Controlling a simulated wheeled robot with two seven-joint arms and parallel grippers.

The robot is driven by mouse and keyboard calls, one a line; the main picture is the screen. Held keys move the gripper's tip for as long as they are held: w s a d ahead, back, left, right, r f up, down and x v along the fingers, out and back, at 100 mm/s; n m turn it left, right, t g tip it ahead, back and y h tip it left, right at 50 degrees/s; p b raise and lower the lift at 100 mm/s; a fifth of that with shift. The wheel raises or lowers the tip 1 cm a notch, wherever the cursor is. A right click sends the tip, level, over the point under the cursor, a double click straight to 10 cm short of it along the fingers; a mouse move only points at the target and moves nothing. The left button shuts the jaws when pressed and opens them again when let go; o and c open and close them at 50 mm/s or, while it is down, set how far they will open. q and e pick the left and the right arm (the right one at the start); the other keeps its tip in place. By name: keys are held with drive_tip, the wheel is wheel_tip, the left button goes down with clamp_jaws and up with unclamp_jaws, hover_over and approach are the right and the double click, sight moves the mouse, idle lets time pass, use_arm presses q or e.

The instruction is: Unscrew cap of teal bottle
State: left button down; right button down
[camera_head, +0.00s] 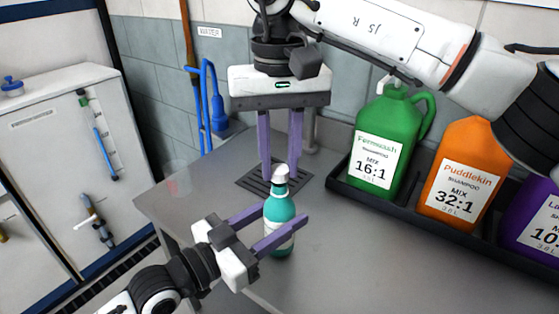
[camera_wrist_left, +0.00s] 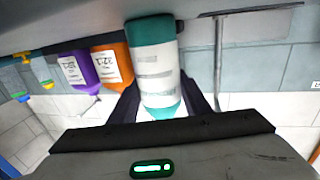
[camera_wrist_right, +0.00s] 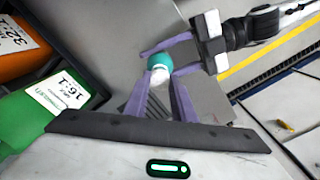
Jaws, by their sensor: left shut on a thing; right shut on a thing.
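The teal bottle (camera_head: 280,209) has a white label and a white cap (camera_head: 280,172). It looks upright on the grey table. My left gripper (camera_head: 285,214) is shut around the bottle's body from the side. In the left wrist view the bottle (camera_wrist_left: 156,75) fills the space between its fingers. My right gripper (camera_head: 281,170) reaches down from above, its purple fingers shut on the white cap. In the right wrist view the cap (camera_wrist_right: 160,75) sits between the fingertips, with the bottle's teal shoulder behind it. Whether the cap has turned on the neck cannot be told.
A black tray (camera_head: 345,188) at the right holds green (camera_head: 383,117), orange (camera_head: 469,150) and purple (camera_head: 540,205) shampoo jugs. A dark drain grate (camera_head: 262,186) lies behind the bottle. The table (camera_head: 370,260) is clear in front and right. A white cabinet (camera_head: 60,170) stands left.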

sight(280, 169)
drive_tip(key=shift+r, duration=2)
use_arm(q)
drive_tip(key=c, duration=0.9)
unclamp_jaws()
